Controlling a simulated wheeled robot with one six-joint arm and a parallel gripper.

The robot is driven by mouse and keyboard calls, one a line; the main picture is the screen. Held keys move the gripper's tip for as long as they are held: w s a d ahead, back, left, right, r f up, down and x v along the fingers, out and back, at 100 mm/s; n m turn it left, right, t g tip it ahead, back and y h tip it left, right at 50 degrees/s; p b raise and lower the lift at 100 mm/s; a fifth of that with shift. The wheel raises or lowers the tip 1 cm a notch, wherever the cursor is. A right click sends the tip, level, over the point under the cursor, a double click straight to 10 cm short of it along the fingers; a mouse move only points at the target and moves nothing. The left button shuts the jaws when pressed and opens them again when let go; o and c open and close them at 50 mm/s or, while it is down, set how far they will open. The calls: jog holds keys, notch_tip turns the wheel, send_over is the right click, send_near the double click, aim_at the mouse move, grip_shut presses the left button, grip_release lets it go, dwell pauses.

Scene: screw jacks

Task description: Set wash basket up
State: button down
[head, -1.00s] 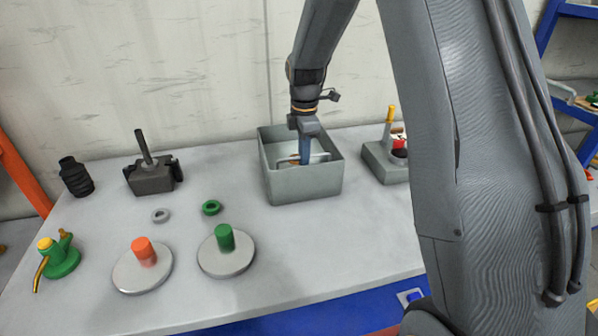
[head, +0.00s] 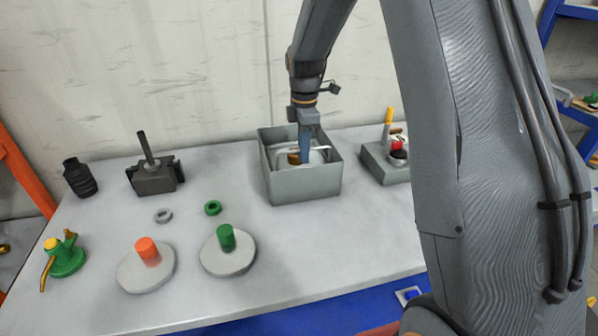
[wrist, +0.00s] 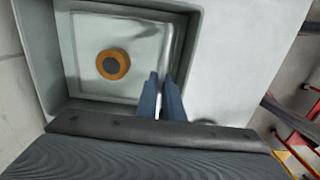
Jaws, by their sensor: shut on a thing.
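The wash basket (wrist: 88,27) is a pale, square-edged tray inside the grey open tank (head: 307,188). Its light bar handle (head: 318,150) shows just below the tank's rim. An orange ring-shaped part with a dark centre (wrist: 113,64) lies in the basket, and it shows as a brownish piece in the head view (head: 294,158). My gripper (head: 305,158) reaches down into the tank. Its blue fingers (wrist: 162,78) are shut on the basket's handle at one side. The basket's underside is hidden by the tank walls.
Right of the tank stands a grey block (head: 385,165) with a yellow lever and red part. To the left are a dark vise-like block (head: 155,178), a black bellows (head: 79,178), two discs with orange (head: 147,250) and green (head: 226,238) posts, small rings and a green oil can (head: 66,260).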

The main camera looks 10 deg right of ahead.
jog(key=shift+w+r+p, duration=0.2)
jog(key=shift+r+p, duration=0.6)
jog(key=shift+r, duration=1.1)
jog(key=c, duration=1.9)
grip_release()
jog(key=shift+c, duration=0.2)
jog(key=shift+o, duration=1.3)
jog(key=shift+s+f, duration=0.1)
jog(key=shift+s, duration=0.05)
jog(key=shift+p, duration=0.3)
notch_tip(320, 180, up, 10)
jog(key=p, duration=0.6)
jog(key=shift+f, duration=0.1)
